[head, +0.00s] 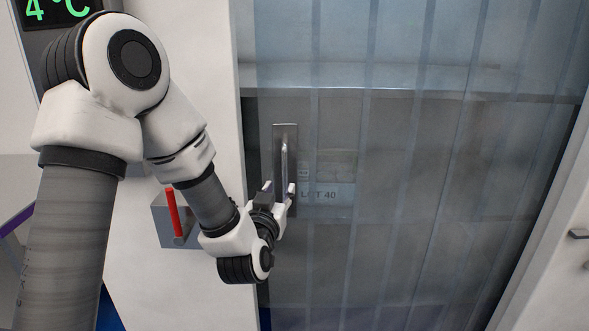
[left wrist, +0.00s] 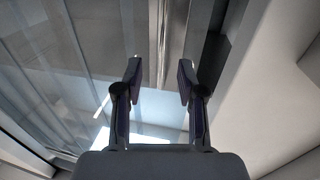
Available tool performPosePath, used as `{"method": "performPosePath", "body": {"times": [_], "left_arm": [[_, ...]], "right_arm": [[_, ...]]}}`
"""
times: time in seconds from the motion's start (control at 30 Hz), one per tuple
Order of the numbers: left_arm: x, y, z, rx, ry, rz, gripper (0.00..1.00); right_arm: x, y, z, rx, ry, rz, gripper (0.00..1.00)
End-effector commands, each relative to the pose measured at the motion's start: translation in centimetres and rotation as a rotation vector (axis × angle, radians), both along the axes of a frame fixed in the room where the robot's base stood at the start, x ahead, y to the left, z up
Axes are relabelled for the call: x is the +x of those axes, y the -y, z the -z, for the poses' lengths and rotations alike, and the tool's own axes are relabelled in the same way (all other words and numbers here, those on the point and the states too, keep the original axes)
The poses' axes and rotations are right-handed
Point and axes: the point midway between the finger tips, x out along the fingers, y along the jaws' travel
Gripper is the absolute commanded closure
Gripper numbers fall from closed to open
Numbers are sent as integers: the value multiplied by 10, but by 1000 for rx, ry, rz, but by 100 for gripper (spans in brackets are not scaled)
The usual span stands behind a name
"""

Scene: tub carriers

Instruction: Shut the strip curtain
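The strip curtain (head: 410,200) is a row of clear bluish strips hanging across most of the doorway. Its upright metal handle (head: 285,165) is on a plate near the curtain's left edge. My left gripper (head: 279,189) is at the lower part of the handle, one finger on each side in the head view. In the left wrist view the gripper (left wrist: 160,72) is open, and the handle (left wrist: 165,40) shows between and beyond the fingertips. I cannot tell whether the fingers reach around it or touch it. My right gripper is not in view.
Behind the strips are a shelf (head: 400,78) and a label (head: 327,195) reading "LOT 40". A grey box with a red lever (head: 172,213) is on the white wall left of the doorway, close to my left arm. A green temperature display (head: 58,10) is above.

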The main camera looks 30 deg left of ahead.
Motion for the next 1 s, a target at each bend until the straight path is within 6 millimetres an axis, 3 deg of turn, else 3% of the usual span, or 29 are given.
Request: {"method": "performPosePath", "body": {"times": [0.4, 0.67, 0.7, 0.8, 1.0], "left_arm": [[65, -24, -1, -1, 1, 1, 61], [70, -26, 0, -2, 2, 2, 61], [70, -26, 0, -2, 2, 2, 64], [70, -26, 0, -1, 1, 2, 100], [70, -26, 0, -1, 1, 2, 100]], "right_arm": [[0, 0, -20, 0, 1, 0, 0], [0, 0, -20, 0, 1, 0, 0], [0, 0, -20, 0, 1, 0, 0], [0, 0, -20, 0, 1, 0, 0], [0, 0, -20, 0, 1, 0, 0]]}}
